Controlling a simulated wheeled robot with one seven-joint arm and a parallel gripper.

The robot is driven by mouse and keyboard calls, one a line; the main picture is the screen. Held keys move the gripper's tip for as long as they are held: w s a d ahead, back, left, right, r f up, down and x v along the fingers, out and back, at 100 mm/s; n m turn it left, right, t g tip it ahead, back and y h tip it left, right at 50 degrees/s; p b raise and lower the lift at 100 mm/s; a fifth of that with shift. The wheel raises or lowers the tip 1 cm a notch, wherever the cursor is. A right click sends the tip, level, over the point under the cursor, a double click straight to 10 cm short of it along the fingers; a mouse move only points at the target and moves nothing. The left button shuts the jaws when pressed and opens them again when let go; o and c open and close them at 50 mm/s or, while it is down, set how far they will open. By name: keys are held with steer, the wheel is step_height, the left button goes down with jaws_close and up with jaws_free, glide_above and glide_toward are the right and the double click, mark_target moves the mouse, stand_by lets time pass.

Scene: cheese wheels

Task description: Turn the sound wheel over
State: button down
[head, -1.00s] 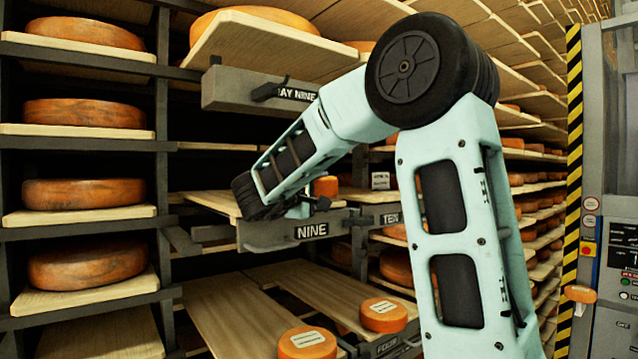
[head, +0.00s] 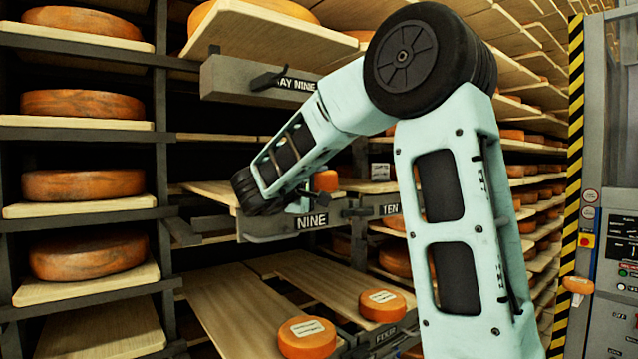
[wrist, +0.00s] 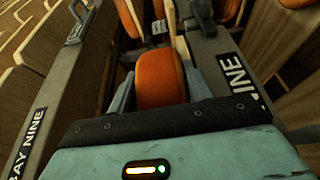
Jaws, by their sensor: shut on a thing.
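My gripper (wrist: 159,72) is shut on an orange cheese wheel (wrist: 160,80), with one grey finger on each side of it in the wrist view. In the head view the held wheel (head: 325,181) shows small beyond my forearm, just above the beam marked NINE. My arm hides most of the gripper there. Two orange wheels with pale labels, one nearer (head: 307,337) and one to its right (head: 382,305), lie flat on lower boards. I cannot tell from markings which wheel is the sound one.
The grey beam marked NINE (head: 285,228) runs close below my gripper. A raised beam marked BAY NINE (head: 262,88) is above my forearm. Racks of wheels on boards (head: 82,255) stand at left. A control cabinet (head: 615,270) stands at right. The lower left board (head: 225,310) has bare room.

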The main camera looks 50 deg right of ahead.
steer(key=c, duration=0.6)
jaws_free()
steer(key=shift+r, duration=0.1)
steer(key=shift+o, duration=0.2)
steer(key=shift+f, duration=0.25)
steer(key=s+a+b, duration=0.2)
steer(key=a+b, duration=0.5)
steer(key=a, duration=1)
steer(key=shift+s+a+r, duration=0.15)
steer(key=shift+a, duration=0.05)
